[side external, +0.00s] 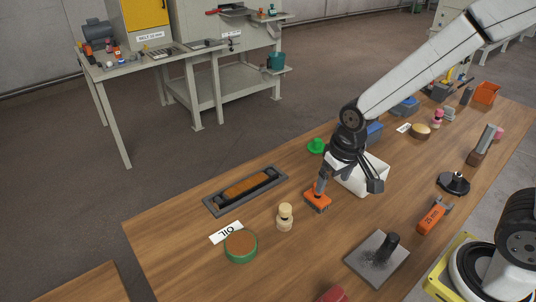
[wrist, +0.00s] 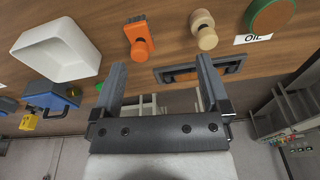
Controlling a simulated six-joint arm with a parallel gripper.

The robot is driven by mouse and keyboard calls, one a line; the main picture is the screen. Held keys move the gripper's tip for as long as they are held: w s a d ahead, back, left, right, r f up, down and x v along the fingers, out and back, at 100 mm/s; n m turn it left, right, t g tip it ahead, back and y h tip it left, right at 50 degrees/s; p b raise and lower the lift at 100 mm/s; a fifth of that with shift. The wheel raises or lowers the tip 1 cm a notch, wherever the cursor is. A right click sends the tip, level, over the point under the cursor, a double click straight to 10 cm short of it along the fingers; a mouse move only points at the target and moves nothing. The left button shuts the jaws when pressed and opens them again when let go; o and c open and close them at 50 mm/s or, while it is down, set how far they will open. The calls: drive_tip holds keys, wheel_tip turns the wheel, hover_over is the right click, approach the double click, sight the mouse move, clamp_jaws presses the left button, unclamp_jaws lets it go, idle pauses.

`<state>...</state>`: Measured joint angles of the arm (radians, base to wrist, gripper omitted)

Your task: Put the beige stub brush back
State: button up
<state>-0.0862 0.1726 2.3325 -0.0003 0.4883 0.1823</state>
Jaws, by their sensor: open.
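The beige stub brush, as I take it, is the pale, round-knobbed piece (side external: 285,217) standing on the wooden table. It also shows at the top of the wrist view (wrist: 204,30), with its knob toward the camera. An orange brush (side external: 317,201) with dark bristles stands beside it; in the wrist view it (wrist: 139,38) is to the left of the beige one. My gripper (side external: 348,185) is open, with nothing between its fingers (wrist: 161,62). It hangs above the table near the white bin and orange brush, apart from the beige brush.
A white bin (wrist: 58,50) stands right of the orange brush in the side view. A dark tray (side external: 213,206) holds a brown block. A green-rimmed round piece (side external: 241,245) is by the OIL label (side external: 227,232). A grey plate with a post (side external: 377,260) is in front. Bare wood lies around the beige brush.

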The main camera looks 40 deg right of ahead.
drive_tip(key=s+d+n, duration=0.1)
drive_tip(key=s+d, duration=0.2)
drive_tip(key=s, duration=0.2)
drive_tip(key=shift+s+t, duration=0.2)
drive_tip(key=shift+t, duration=0.2)
idle(0.8)
